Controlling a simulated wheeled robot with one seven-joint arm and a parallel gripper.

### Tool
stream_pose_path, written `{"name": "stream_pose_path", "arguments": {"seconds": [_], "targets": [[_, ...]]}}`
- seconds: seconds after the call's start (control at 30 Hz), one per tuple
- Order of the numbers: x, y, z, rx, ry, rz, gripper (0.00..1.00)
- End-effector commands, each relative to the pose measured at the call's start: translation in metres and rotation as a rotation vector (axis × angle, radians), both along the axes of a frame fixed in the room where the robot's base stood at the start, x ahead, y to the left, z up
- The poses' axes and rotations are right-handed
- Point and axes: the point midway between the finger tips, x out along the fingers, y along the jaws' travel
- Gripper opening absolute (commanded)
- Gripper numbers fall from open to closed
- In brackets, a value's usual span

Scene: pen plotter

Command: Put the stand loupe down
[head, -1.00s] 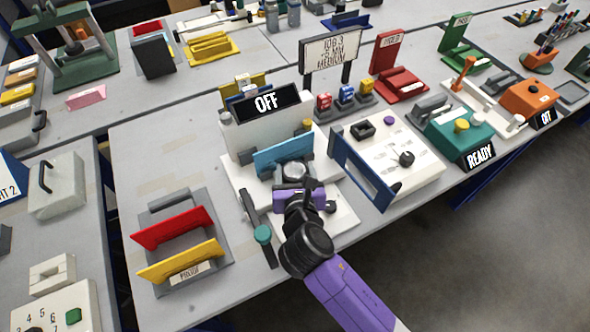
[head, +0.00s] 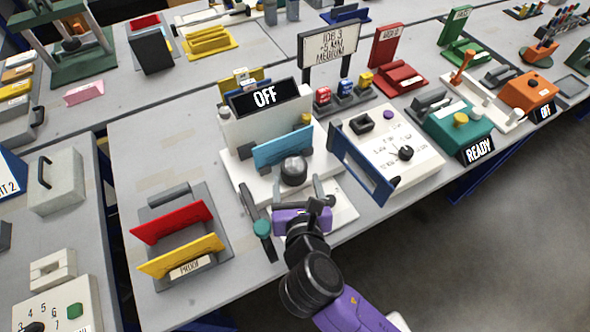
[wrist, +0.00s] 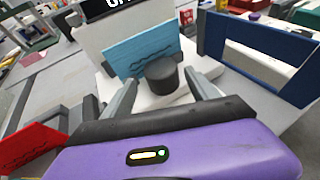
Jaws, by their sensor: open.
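The stand loupe, a short dark cylinder (head: 293,171), stands upright on the white base of the plotter (head: 245,180), in front of a blue plate (head: 283,149). In the wrist view the loupe (wrist: 163,82) is centred just beyond my fingertips. My gripper (head: 301,193) is open, its two grey fingers apart on the near side of the loupe. Nothing is held between them. The loupe's lower edge is partly hidden in the head view.
An OFF display (head: 264,97) tops the white housing behind. A red and yellow rack (head: 172,220) is further left.

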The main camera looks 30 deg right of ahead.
Motion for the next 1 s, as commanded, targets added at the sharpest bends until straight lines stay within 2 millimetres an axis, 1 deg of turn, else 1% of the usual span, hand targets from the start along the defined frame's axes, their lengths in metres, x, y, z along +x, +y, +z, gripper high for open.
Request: {"name": "stream_pose_path", "arguments": {"seconds": [0.03, 0.1, 0.23, 0.4, 0.57, 0.7, 0.77, 0.87, 0.97, 1.0], "targets": [[-0.008, 0.004, 0.004, 0.001, 0.000, 0.003, 0.68], [-0.018, 0.007, 0.008, 0.000, 0.000, 0.001, 0.68], [-0.030, 0.012, 0.013, 0.001, 0.000, 0.001, 0.68], [-0.036, 0.015, 0.016, 0.001, 0.000, 0.000, 0.68], [-0.036, 0.015, 0.016, 0.001, 0.000, 0.000, 0.68], [-0.040, 0.014, 0.012, 0.033, -0.004, -0.004, 0.68], [-0.045, 0.013, 0.007, 0.085, -0.012, -0.006, 0.68], [-0.061, 0.011, -0.008, 0.242, -0.033, -0.025, 0.68], [-0.086, 0.010, -0.024, 0.498, -0.067, -0.071, 0.68], [-0.098, 0.010, -0.029, 0.621, -0.083, -0.098, 0.68]]}}
